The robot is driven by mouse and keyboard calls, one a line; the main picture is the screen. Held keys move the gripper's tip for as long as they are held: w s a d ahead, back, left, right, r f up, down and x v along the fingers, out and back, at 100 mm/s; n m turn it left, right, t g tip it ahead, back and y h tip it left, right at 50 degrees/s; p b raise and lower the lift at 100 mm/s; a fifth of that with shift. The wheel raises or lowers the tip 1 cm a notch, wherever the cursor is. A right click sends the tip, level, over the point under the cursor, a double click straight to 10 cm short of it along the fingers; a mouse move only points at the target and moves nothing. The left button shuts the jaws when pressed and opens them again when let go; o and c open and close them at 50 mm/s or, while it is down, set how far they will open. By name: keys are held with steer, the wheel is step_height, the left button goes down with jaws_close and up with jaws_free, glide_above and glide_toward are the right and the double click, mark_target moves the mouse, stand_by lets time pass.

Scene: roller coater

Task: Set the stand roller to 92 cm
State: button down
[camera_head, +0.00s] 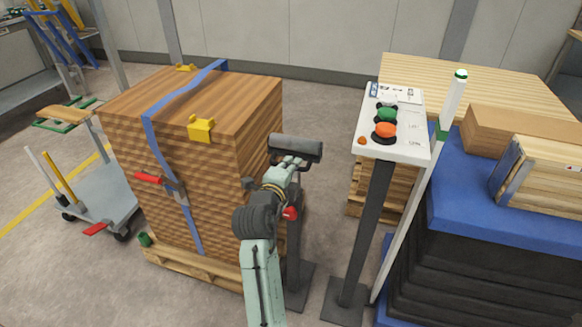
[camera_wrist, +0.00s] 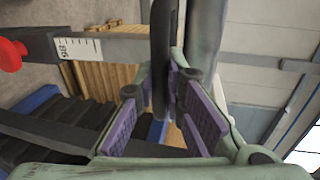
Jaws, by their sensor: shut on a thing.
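The stand roller has a dark grey roller (camera_head: 296,148) on top of an upright post (camera_head: 293,250), with a red knob (camera_head: 290,213) on the post. My gripper (camera_head: 283,172) is at the top of the stand, just under the roller. The red knob (camera_wrist: 12,54) is at the left edge. My gripper's purple-padded fingers (camera_wrist: 166,108) are shut on a dark bar (camera_wrist: 162,50) of the stand, beside the grey roller (camera_wrist: 204,38).
A strapped wooden stack (camera_head: 205,185) stands close on the left. A control post with buttons (camera_head: 395,135) stands to the right, beside a blue-topped table (camera_head: 450,205) bearing wooden pieces. A cart (camera_head: 95,190) is at far left. Floor behind the roller is clear.

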mark_target(297, 142)
step_height(297, 142, up, 7)
steer(key=shift+f+p, duration=0.15)
steer(key=shift+p, duration=0.5)
steer(key=shift+f, duration=0.15)
steer(key=c, duration=1.7)
jaws_free()
steer(key=shift+f, duration=0.2)
steer(key=shift+o, duration=0.2)
steer(key=shift+s, duration=0.15)
steer(key=v, duration=1.2)
